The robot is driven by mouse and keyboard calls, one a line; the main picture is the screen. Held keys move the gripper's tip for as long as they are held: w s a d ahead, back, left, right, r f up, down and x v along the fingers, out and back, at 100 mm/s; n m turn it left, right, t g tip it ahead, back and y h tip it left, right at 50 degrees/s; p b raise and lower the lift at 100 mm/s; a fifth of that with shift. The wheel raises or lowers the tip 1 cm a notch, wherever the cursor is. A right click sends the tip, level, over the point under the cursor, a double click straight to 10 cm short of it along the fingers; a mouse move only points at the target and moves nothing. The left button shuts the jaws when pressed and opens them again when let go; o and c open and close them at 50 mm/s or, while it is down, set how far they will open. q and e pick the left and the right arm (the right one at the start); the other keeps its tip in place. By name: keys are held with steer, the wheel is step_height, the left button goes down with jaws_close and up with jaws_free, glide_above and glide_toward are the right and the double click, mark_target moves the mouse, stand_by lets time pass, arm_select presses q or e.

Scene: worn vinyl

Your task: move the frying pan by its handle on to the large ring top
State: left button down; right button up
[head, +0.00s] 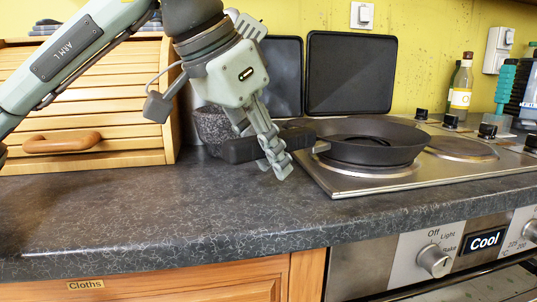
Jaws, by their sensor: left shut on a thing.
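The dark frying pan (385,130) is over the near left ring top (372,172) of the steel hob, and looks level. Its base covers most of that ring; I cannot tell whether they touch. Its thick black handle (242,150) points left over the worktop. A second ring top (460,149) is bare, to the right of the pan. My right gripper is not in view.
A grey stone mortar (211,126) stands behind the handle. A wooden bread bin (95,150) is at the left. Knobs (487,131) and bottles (461,85) are at the right. The front worktop (170,215) is clear.

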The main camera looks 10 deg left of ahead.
arm_select(q)
steer(key=shift+f, duration=0.1)
stand_by(0.3)
steer(key=c, duration=1.2)
jaws_free()
steer(key=shift+f, duration=0.2)
steer(key=shift+r, duration=0.15)
steer(key=shift+s+a+r, duration=0.1)
steer(key=shift+s+r, duration=0.1)
steer(key=shift+r, duration=0.15)
steer(key=shift+p+v, duration=2.1)
steer(key=shift+v, duration=1.5)
